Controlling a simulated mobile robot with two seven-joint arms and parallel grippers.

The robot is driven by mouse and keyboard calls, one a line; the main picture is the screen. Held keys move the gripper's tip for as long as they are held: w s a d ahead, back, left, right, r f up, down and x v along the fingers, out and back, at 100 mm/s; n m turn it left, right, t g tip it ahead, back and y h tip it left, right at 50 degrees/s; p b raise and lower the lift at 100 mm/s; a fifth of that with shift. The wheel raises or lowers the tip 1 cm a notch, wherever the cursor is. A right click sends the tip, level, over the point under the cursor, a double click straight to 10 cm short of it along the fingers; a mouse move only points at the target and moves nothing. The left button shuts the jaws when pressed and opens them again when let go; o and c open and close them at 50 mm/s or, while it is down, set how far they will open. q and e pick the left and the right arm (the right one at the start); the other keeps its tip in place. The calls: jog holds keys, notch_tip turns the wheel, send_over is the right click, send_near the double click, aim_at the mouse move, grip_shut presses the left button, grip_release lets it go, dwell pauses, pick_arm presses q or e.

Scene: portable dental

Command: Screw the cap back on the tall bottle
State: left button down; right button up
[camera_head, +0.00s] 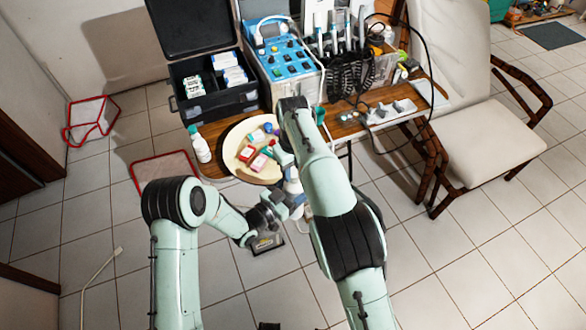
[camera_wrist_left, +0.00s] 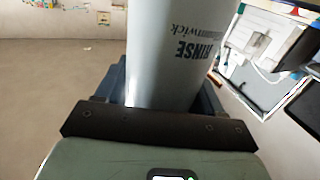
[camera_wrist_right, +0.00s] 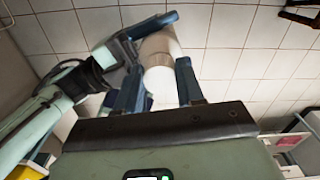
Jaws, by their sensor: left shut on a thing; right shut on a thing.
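My left gripper (camera_wrist_left: 163,88) is shut on the tall bottle (camera_wrist_left: 180,45), a pale grey bottle with dark "RINSE" lettering. In the head view the bottle (camera_head: 293,188) is partly hidden by my right arm, off the table's front edge. My right gripper (camera_wrist_right: 160,84) is shut on the white cap (camera_wrist_right: 160,88). In the right wrist view the cap lines up with the bottle behind it, between the left gripper's blue fingers. I cannot tell whether cap and bottle neck touch, or how far the cap is threaded.
A round cream tray (camera_head: 232,150) with small coloured boxes is on the wooden table close behind. A smaller white bottle (camera_head: 200,147) stands left of it. An open black case (camera_head: 212,100) and a blue-topped dental unit (camera_head: 285,68) stand behind. A chair (camera_head: 485,140) is at right.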

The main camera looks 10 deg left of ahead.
jog(key=m, duration=0.3)
jog(key=shift+m, duration=0.3)
jog(key=o, duration=1.1)
jog(key=shift+r, duration=2.3)
jog(key=shift+c, duration=0.5)
